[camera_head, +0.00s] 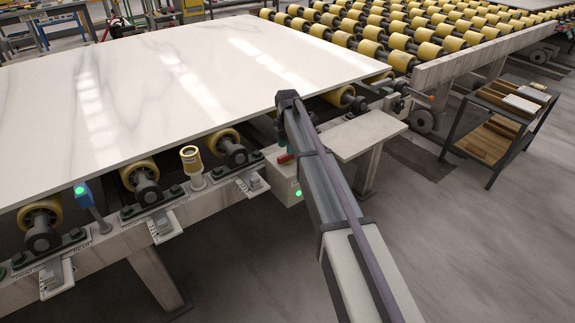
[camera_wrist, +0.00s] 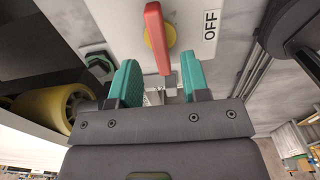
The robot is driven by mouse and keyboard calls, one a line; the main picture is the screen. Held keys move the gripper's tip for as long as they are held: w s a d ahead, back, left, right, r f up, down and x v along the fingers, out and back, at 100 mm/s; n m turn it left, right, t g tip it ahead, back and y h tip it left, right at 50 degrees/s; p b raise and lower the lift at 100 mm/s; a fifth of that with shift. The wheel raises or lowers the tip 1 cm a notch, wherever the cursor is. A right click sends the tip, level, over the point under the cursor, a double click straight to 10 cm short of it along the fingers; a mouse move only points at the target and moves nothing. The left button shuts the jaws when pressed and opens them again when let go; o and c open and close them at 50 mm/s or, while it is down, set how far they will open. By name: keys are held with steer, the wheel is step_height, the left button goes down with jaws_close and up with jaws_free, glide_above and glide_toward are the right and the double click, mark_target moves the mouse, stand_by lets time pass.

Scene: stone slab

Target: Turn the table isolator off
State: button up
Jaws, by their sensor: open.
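The table isolator is a pale box (camera_head: 283,182) on the side of the roller table, with a lit green lamp (camera_head: 298,193). Its red handle (camera_wrist: 156,38) fills the upper middle of the wrist view, over a yellow disc (camera_wrist: 171,34). The handle runs nearly straight up and down in that picture. An "OFF" label (camera_wrist: 211,25) is to its right. My gripper (camera_wrist: 161,72) is open, with teal fingers either side of the handle's lower end. I see no contact; the depth is unclear. In the head view my arm hides most of the gripper.
A white marble slab (camera_head: 150,75) lies on the yellow rollers just above the isolator. A pale ledge (camera_head: 365,133) sticks out on the right. A black-framed cart with boards (camera_head: 490,140) stands further right. The floor in front is clear.

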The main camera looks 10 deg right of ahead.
mark_target(287, 158)
step_height(287, 158, down, 4)
steer(key=b, duration=0.2)
steer(key=shift+f+b, duration=0.25)
steer(key=shift+b, duration=0.1)
steer(key=shift+r, duration=0.1)
steer(key=shift+r, duration=0.1)
steer(key=shift+c, duration=0.2)
jaws_close()
